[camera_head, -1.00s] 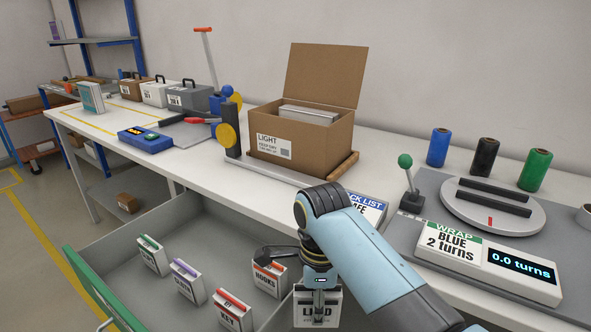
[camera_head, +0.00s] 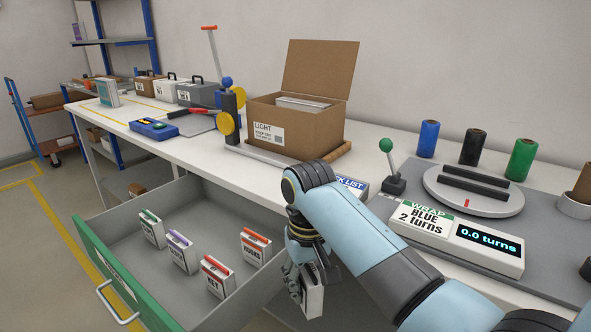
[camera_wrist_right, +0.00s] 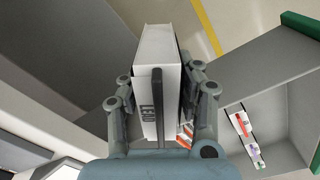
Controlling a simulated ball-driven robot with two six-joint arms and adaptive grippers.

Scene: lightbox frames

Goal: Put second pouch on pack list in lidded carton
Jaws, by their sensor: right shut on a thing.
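My right gripper (camera_head: 303,275) is shut on a white pouch (camera_head: 312,297), held at the right end of the open drawer (camera_head: 120,215). The right wrist view shows this pouch (camera_wrist_right: 160,60) between the fingers, with dark lettering only partly readable. The lidded carton (camera_head: 290,130) is brown, marked LIGHT, with its lid standing open and a pale item (camera_head: 303,103) inside. The pack list (camera_head: 350,185) lies on the bench, mostly hidden behind my right arm. In the drawer stand pouches with a green top (camera_head: 151,229), a purple top (camera_head: 182,251) and red or orange tops (camera_head: 217,277). My left gripper is not in view.
A wrap turntable (camera_head: 472,190) with a "BLUE 2 turns" sign (camera_head: 425,220) and a 0.0 turns display is on the right. A lever with a green knob (camera_head: 391,165) stands beside it. Blue, black and green rolls stand behind. A blue device (camera_head: 153,129) lies left of the carton.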

